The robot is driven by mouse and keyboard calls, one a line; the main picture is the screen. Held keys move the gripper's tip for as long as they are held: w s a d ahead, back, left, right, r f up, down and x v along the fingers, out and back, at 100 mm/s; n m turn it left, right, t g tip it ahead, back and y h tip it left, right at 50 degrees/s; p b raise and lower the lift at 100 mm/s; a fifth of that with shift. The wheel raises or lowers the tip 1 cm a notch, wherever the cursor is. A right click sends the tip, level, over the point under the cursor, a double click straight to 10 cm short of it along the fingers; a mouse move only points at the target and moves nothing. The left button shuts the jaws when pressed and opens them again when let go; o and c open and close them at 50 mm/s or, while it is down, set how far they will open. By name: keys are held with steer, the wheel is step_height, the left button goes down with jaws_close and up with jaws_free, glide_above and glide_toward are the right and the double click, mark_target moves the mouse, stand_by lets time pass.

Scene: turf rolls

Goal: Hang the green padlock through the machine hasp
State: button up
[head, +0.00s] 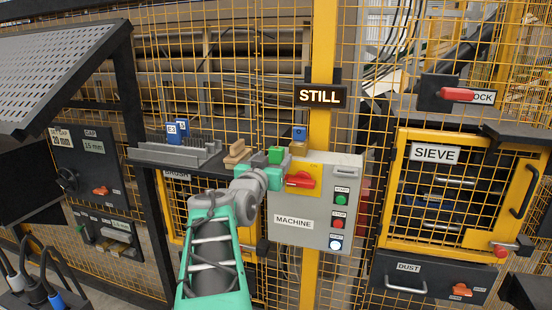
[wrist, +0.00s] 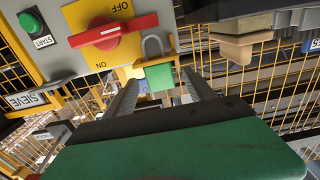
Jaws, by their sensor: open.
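The green padlock (wrist: 159,77) shows in the wrist view with its grey shackle (wrist: 154,44) toward the machine's switch plate. It also shows in the head view as a small green block (head: 276,155) just beyond my gripper. The yellow hasp (wrist: 172,46) is right beside the shackle; I cannot tell whether the shackle passes through it. My gripper (wrist: 163,90) is open, its two dark fingers on either side of the padlock's line, with a gap showing around the green body. In the head view my wrist hides the lower part of the padlock.
The grey machine box (head: 316,205) has a red switch (head: 301,180) and several buttons. Left of it a shelf (head: 165,156) carries a grey rack, wooden blocks (head: 236,153) and blue tags. A blue piece (head: 300,133) stands close behind the padlock. Yellow mesh fencing surrounds the area.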

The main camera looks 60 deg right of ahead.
steer(key=shift+s+a+b, duration=0.15)
steer(key=shift+s+a, duration=0.05)
steer(key=shift+a, duration=0.95)
steer(key=shift+s+a+b, duration=0.15)
steer(key=shift+a, duration=0.95)
